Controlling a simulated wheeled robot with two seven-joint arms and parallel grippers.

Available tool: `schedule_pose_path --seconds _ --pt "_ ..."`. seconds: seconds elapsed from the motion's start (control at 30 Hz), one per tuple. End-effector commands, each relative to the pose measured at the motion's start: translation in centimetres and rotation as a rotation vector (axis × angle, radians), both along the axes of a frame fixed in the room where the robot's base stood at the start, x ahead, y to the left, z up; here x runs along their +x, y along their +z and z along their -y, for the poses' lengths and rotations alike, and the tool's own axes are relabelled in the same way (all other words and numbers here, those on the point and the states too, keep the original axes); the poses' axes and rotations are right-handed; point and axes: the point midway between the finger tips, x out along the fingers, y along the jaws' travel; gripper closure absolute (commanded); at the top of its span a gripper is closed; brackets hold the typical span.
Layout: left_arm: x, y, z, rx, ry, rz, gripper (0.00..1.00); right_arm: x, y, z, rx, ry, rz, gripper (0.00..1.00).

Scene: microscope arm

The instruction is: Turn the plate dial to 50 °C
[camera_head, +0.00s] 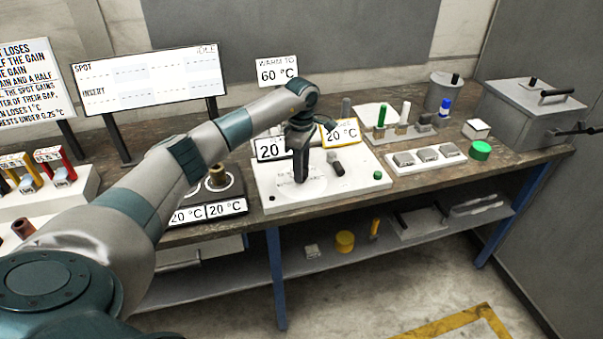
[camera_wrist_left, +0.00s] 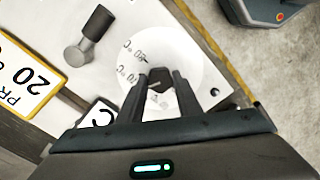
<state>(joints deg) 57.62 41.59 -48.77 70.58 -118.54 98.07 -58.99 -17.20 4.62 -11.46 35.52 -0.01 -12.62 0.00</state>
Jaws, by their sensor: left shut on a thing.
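The white plate unit (camera_head: 345,186) stands on the bench with a round pale dial face (camera_wrist_left: 190,62) on its top. In the left wrist view the face carries °C markings, rotated and too small to read surely. A dark dial knob (camera_wrist_left: 160,76) sits in its middle. My left gripper (camera_wrist_left: 160,82) points down and is shut on this knob; it also shows in the head view (camera_head: 300,178), where the fingers hide the knob. A display behind reads 20 °C (camera_head: 271,149), and a yellow-edged one (camera_head: 341,133) also reads 20 °C. My right gripper is not in view.
A dark-handled lever (camera_wrist_left: 90,32) stands on the plate unit beside the dial. A sign above (camera_head: 277,71) reads WARM TO 60 °C. A block with several tubes (camera_head: 405,125) and a tray (camera_head: 427,158) stand to the right. A grey lidded box (camera_head: 530,112) is at the far right.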

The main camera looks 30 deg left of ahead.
Motion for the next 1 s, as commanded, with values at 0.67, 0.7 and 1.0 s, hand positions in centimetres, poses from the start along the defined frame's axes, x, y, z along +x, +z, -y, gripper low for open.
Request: schedule_pose_path --seconds 0.67,0.7,1.0 --pt "0.1 -0.1 -0.1 0.001 0.643 0.004 0.91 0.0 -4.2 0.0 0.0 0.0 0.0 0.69" --pt "0.1 -0.1 -0.1 0.001 0.681 0.003 0.91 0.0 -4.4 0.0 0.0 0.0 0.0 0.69" --pt "0.2 0.1 -0.1 0.0 0.949 0.004 0.91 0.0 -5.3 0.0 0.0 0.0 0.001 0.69"
